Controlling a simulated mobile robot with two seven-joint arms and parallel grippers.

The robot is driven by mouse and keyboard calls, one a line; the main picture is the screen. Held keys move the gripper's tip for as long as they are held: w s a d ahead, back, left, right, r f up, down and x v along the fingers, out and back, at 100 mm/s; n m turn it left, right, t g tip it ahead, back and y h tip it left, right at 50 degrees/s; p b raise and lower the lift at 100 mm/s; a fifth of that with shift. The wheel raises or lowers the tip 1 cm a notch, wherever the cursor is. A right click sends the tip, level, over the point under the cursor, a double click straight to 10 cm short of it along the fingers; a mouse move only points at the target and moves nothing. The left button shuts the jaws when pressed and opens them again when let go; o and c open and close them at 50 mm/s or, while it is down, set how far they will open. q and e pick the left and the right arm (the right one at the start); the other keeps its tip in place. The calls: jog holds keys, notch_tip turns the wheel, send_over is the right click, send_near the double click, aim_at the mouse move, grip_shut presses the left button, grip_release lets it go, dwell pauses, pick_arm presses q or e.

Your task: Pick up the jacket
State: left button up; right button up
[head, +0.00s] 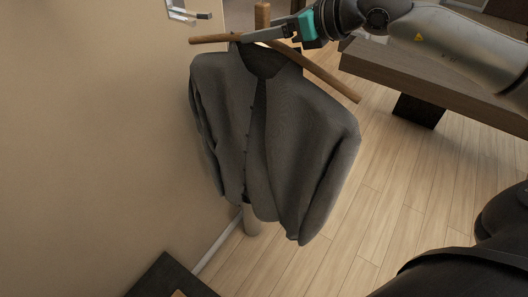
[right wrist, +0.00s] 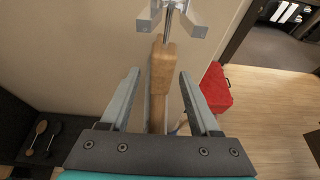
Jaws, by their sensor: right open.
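The dark grey jacket (head: 290,135) hangs upright on a wooden hanger (head: 335,85), its front partly open. My right gripper (head: 246,38) reaches in from the right at the collar, by the top of the hanger. In the right wrist view, my right gripper (right wrist: 160,75) is open, with a wooden piece (right wrist: 162,62) between its fingers and gaps on both sides. The jacket cloth cannot be made out in that view. My left gripper is not in view.
A metal wall hook (head: 188,14) is at the upper left; a metal hook (right wrist: 172,18) shows above the wooden piece in the wrist view. A wooden bench or counter (head: 440,80) stands at right. A red object (right wrist: 216,88) is beyond the fingers. The wood floor (head: 390,210) is clear.

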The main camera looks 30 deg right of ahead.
jog(key=shift+w+a+f, duration=0.1)
jog(key=shift+c, duration=0.2)
grip_shut()
dwell(1.2)
jog(key=shift+r, duration=0.2)
